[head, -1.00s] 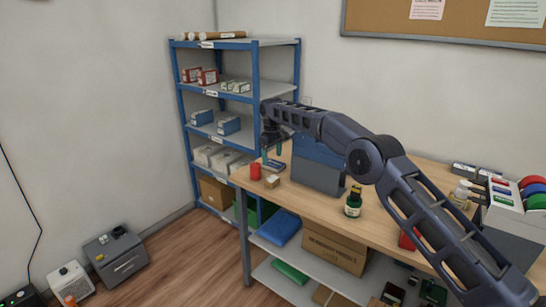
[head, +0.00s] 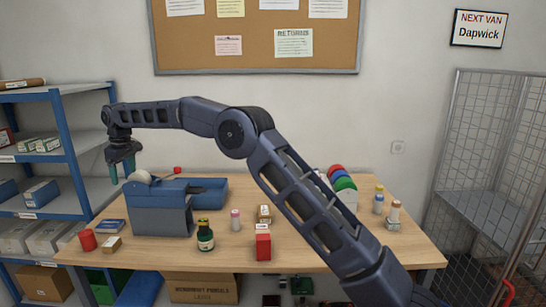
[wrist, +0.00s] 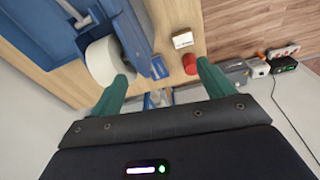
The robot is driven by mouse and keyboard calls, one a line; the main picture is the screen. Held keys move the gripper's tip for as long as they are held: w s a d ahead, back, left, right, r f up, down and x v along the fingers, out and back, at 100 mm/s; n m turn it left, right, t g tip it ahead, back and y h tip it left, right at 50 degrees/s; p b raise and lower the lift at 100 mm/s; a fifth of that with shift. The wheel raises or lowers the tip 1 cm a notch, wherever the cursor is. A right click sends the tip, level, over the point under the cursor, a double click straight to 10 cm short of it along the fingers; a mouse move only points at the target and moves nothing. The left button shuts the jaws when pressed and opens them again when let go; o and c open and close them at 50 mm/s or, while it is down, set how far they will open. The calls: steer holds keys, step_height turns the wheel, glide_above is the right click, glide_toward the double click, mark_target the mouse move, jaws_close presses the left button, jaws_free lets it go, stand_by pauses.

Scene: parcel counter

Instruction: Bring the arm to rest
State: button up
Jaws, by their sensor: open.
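My gripper (head: 122,168) is at the left end of my arm, with its green fingers pointing down above the left end of the wooden counter (head: 330,262). The fingers are apart, with nothing between them. In the wrist view my gripper (wrist: 162,85) shows two green fingers spread wide. The left finger overlaps the white tape roll (wrist: 103,62) in that view; I cannot tell whether they touch. The blue tape dispenser (head: 161,215) stands on the counter to the right of my gripper in the head view.
A red cylinder (head: 87,240) and a small box (head: 111,244) stand at the counter's left end. A dark green bottle (head: 205,236) and a red box (head: 263,247) stand near the front edge. A blue shelf rack (head: 70,150) is at left, a wire cage (head: 490,150) at right.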

steer(key=w+d+r+m, duration=0.1)
steer(key=w+d+r, duration=0.25)
steer(key=d, duration=0.35)
steer(key=w+d+r+m, duration=0.1)
steer(key=w+d+r, duration=0.25)
steer(key=d, duration=0.35)
steer(key=s+d+r+m+t, duration=0.1)
steer(key=d+r+m, duration=0.3)
steer(key=d, duration=1.3)
steer(key=d+r+m+t, duration=0.15)
steer(key=d+r, duration=0.35)
steer(key=d, duration=1.3)
steer(key=s+d+f+m+h, duration=0.1)
steer(key=s+d+m, duration=0.1)
steer(key=s+d, duration=0.6)
steer(key=s+d+f+m, duration=0.1)
steer(key=s+d+m, duration=0.15)
steer(key=d, duration=0.95)
steer(key=s+d+f+m, duration=0.2)
steer(key=s+d+f, duration=0.3)
steer(key=s, duration=0.3)
steer(key=s+d+f+m+t, duration=0.1)
steer(key=s+d+f+m, duration=0.1)
steer(key=s+d+f, duration=0.4)
steer(key=s+d, duration=0.2)
steer(key=s, duration=0.1)
steer(key=shift+s+m+h, duration=0.3)
steer(key=shift+f+t, duration=0.1)
steer(key=shift+t, duration=0.15)
